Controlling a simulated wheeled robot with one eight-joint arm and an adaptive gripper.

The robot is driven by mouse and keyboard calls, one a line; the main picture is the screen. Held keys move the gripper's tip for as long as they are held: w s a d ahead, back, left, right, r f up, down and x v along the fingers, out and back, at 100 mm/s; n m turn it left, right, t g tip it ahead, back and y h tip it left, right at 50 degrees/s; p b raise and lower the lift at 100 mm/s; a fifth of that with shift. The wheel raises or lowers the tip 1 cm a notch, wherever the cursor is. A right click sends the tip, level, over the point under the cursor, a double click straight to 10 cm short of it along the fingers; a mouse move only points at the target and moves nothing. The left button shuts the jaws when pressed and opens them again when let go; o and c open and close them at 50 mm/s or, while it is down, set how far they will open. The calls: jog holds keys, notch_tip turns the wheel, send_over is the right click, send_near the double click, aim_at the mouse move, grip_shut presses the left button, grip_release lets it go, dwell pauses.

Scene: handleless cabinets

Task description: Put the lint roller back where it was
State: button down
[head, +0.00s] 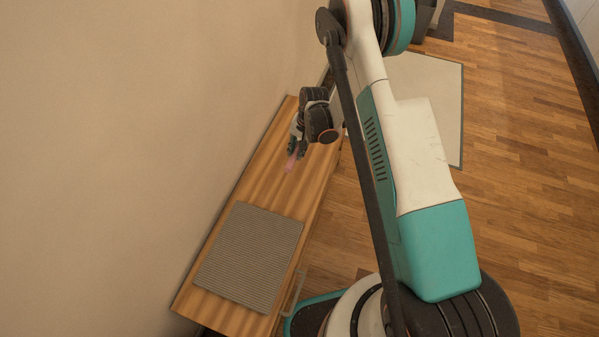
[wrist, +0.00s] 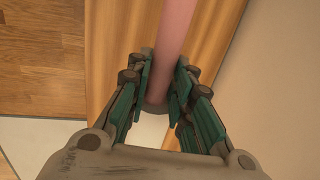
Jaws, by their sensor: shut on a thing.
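The lint roller shows as a pink rod (head: 291,162) at my gripper in the head view, over the wooden cabinet top. In the wrist view the pink lint roller (wrist: 175,40) runs from the top edge down between the two green fingers. My gripper (wrist: 163,82) is shut on it; it also shows in the head view (head: 297,147). The roller's lower end, between the fingers, looks greyish and rounded. I cannot tell whether the roller touches the cabinet top or hangs above it.
A grey ribbed mat (head: 250,256) lies on the near part of the long wooden cabinet top (head: 262,180). A beige wall (head: 120,120) runs along its left side. Wooden floor (head: 505,120) and a pale rug (head: 435,85) lie to the right. Bare wood shows between mat and gripper.

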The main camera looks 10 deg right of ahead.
jog(key=d+b+x, duration=0.1)
jog(key=x, duration=0.4)
jog(key=d+b+x, duration=0.1)
jog(key=b+x, duration=0.1)
jog(key=x, duration=0.3)
jog(key=s+d+b+x, duration=0.1)
jog(key=b+x, duration=0.1)
jog(key=x, duration=0.4)
jog(key=shift+f, duration=0.45)
jog(key=shift+f, duration=0.15)
jog(key=c, duration=1.4)
grip_release()
